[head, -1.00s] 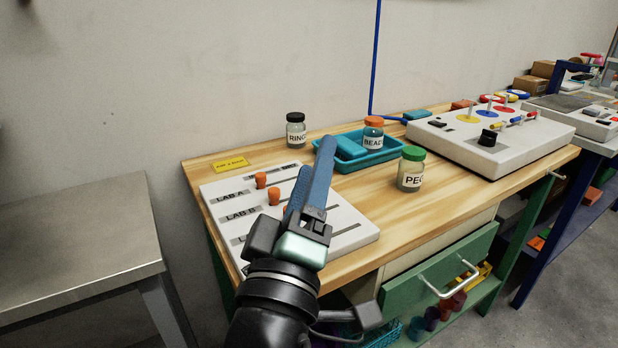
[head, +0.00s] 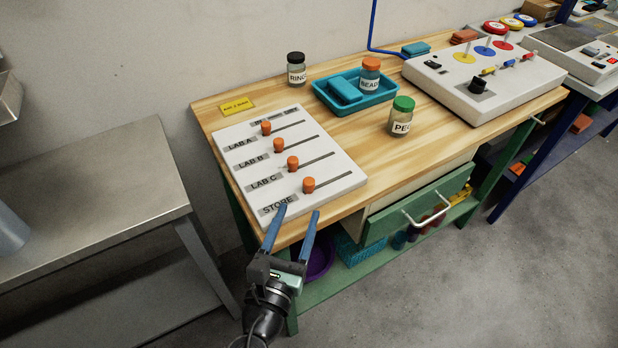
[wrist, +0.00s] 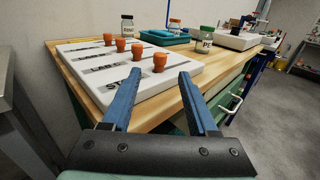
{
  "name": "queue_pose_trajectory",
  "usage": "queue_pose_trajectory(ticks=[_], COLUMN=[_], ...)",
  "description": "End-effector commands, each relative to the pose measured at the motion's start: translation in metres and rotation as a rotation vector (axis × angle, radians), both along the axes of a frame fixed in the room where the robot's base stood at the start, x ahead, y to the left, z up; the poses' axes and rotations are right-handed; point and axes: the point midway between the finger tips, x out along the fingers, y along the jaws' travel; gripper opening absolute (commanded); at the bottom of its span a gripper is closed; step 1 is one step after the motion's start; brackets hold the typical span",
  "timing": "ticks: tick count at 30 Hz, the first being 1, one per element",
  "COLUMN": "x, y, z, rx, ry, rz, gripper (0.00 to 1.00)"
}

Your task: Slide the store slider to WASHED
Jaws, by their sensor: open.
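The white slider board (head: 338,163) lies on the left end of the wooden bench, with rows labelled LAB A, LAB B, LAB C and STORE. The store slider's orange knob (head: 308,185) stands in the nearest row, at the left end of its slot. In the wrist view the store knob (wrist: 160,62) is the rightmost one, beyond and between my fingers. My gripper (head: 299,209) is open and empty at the board's near edge, short of the store knob and apart from it. The column headings (head: 275,116) at the board's far edge are too small to read.
The other orange knobs (head: 279,146) stand at the left of their slots. A teal tray (head: 318,84) with a jar, a green-lidded jar (head: 401,118) and a black-lidded jar (head: 296,70) stand behind. An open green drawer (head: 420,205) juts from the front. A metal table (head: 100,190) is left.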

Motion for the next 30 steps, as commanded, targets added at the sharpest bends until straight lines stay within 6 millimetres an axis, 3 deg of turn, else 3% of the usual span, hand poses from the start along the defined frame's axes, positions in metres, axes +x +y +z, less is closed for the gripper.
queue_pose_trajectory(ticks=[6, 12, 18, 26, 30], x=[0.046, 0.073, 0.085, 0.086, 0.086], y=[-0.012, -0.02, -0.023, -0.023, -0.023], z=[0.001, 0.001, 0.001, 0.001, 0.001], rx=[0.003, 0.003, 0.005, 0.005, 0.005], ry=[-0.003, -0.003, -0.002, -0.002, -0.002], rz=[-0.002, -0.001, 0.0, 0.0, 0.0], gripper=[0.6, 0.6, 0.6, 0.6, 0.38])
